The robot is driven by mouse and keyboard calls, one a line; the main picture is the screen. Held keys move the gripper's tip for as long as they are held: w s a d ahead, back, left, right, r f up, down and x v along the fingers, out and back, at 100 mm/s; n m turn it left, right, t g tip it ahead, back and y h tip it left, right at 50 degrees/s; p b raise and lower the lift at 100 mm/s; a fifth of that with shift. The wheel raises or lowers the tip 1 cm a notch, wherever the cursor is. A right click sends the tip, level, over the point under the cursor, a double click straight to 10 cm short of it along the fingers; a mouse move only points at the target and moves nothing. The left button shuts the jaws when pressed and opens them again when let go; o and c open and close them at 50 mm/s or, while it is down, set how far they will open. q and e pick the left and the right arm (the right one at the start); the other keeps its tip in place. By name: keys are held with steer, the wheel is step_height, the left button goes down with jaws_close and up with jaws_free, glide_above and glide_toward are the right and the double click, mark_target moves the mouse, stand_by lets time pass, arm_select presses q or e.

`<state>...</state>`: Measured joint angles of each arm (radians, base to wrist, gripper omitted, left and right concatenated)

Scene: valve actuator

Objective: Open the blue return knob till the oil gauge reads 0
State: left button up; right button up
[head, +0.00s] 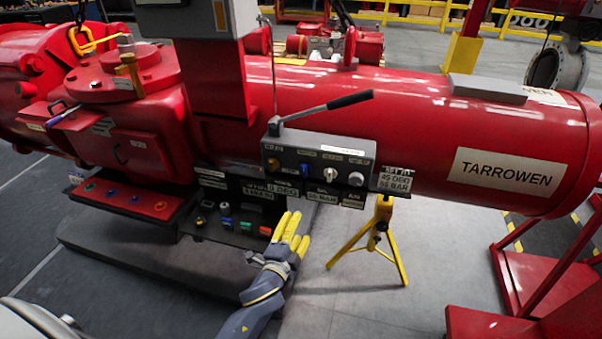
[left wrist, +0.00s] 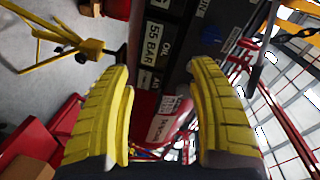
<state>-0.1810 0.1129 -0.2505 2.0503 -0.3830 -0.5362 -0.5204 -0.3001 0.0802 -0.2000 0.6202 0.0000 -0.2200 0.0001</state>
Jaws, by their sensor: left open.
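A grey control box (head: 318,160) with a long black-handled lever (head: 335,103) is fixed to the red actuator cylinder. A small blue knob (head: 304,168) is on its front, between an orange knob (head: 273,163) and a white knob (head: 329,174). Below the box, the oil readout (head: 322,198) shows 55 BAR; it also shows in the left wrist view (left wrist: 153,44). My left gripper (head: 293,228), with yellow fingers, is below and apart from the box. In the left wrist view its fingers (left wrist: 162,72) are spread with nothing held. My right gripper is out of view.
A lower panel (head: 235,225) with several coloured buttons lies left of my gripper. A yellow tripod stand (head: 375,245) is to the right. A red frame (head: 535,270) stands at the far right. The floor in front of the tripod is clear.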

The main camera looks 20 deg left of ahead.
mark_target(303, 173)
arm_select(q)
step_height(303, 173, up, 9)
steer(key=s+a+m+t+y, duration=0.1)
steer(key=s+a+m+t, duration=0.1)
steer(key=shift+m+g+y, duration=0.3)
steer(key=shift+m, duration=0.1)
steer(key=w, duration=1.2)
steer(key=w+f, duration=0.1)
steer(key=w, duration=0.5)
steer(key=shift+a, duration=0.35)
steer(key=shift+o, duration=0.2)
steer(key=shift+s+r, duration=0.1)
jaws_close()
